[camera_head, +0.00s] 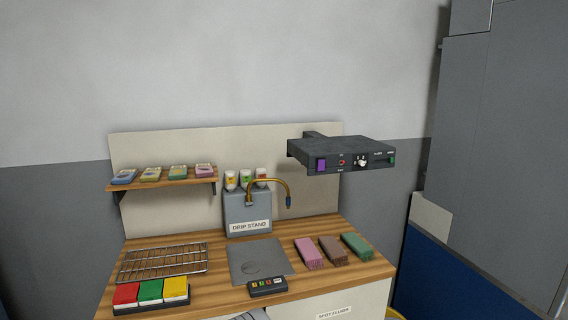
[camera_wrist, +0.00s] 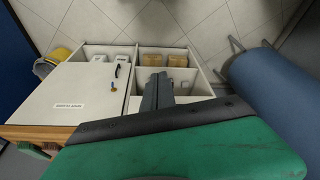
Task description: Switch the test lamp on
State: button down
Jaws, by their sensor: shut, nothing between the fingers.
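No part is labelled clearly enough for me to tell which is the test lamp. A dark control box (camera_head: 342,152) sticks out from the back panel above the right side of the counter. Its front carries a purple rocker (camera_head: 321,164), a small red control (camera_head: 342,162), a white knob (camera_head: 362,161) and a green part (camera_head: 391,158) at the right end; the small print is unreadable. My gripper (camera_wrist: 158,77) shows in the wrist view, its grey fingers together and empty. It points toward a floor-level cabinet, and the control box is outside that view.
The wooden counter (camera_head: 214,272) holds a drip stand (camera_head: 247,215) with a brass gooseneck, a wire rack (camera_head: 162,262), several coloured blocks and a small button panel (camera_head: 267,287). A shelf (camera_head: 165,184) holds small packets.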

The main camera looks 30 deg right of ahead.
dwell(0.3)
jog(key=w+d+r+m+t, duration=0.8)
jog(key=w+d+r+m, duration=0.45)
jog(key=w+d, duration=0.55)
jog(key=s+d+r+m+t+h, duration=0.2)
jog(key=d+r+m+t, duration=0.1)
jog(key=d+r, duration=0.6)
jog(key=s+d+r+m+t+h, duration=0.3)
jog(key=d+r+m, duration=0.3)
jog(key=d+r, duration=0.3)
jog(key=d+t, duration=0.1)
jog(key=d, duration=0.1)
jog(key=shift+d, duration=0.35)
jog(key=shift+r, duration=0.1)
